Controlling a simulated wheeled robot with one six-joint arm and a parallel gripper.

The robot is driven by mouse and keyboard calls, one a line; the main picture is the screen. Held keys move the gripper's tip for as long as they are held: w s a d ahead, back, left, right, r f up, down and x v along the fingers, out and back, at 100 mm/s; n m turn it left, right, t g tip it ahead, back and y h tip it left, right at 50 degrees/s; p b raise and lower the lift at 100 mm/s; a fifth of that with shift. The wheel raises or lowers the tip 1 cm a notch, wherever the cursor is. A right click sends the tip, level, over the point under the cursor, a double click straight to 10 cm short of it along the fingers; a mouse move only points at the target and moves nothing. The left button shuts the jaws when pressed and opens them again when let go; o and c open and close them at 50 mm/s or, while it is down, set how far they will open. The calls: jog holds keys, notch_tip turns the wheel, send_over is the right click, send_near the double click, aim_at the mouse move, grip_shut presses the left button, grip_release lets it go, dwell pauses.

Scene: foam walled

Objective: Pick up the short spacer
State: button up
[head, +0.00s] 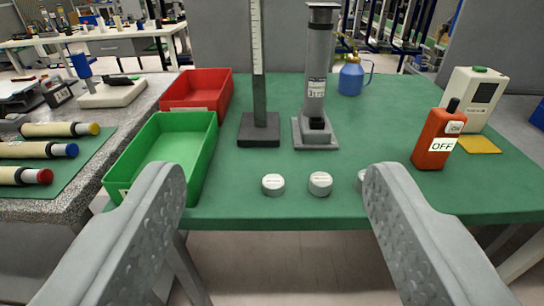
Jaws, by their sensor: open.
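Several short white round pieces stand in a row near the front edge of the green table: a left one (273,185), a middle one (320,183) and a right one (361,180). The right one is partly hidden by my right finger. Their top labels are too small to read, so I cannot tell which is the short spacer. My gripper (276,172) is open and empty, its grey fingers spread wide in the foreground. The left and middle pieces show between the fingers, with nothing touching them.
Behind the pieces stand a ruled post on a dark base (259,130) and a grey column (317,90). Left are a green bin (140,150) and a red bin (205,82). Right is an orange handheld device marked OFF (434,140). The table (300,212) is clear around the pieces.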

jog(key=w+m+g, duration=0.1)
jog(key=w+g, duration=0.6)
jog(key=w, duration=0.7)
jog(key=m+g, duration=0.2)
jog(key=g, duration=0.8)
send_over(273, 181)
notch_tip(273, 181, down, 5)
jog(key=f, duration=1.2)
jog(key=shift+w, duration=0.4)
jog(key=shift+s+f, duration=0.2)
jog(key=shift+f, duration=1.2)
jog(key=shift+s+f, duration=0.2)
jog(key=shift+f, duration=1.15)
jog(key=shift+c, duration=0.4)
jog(key=c, duration=1)
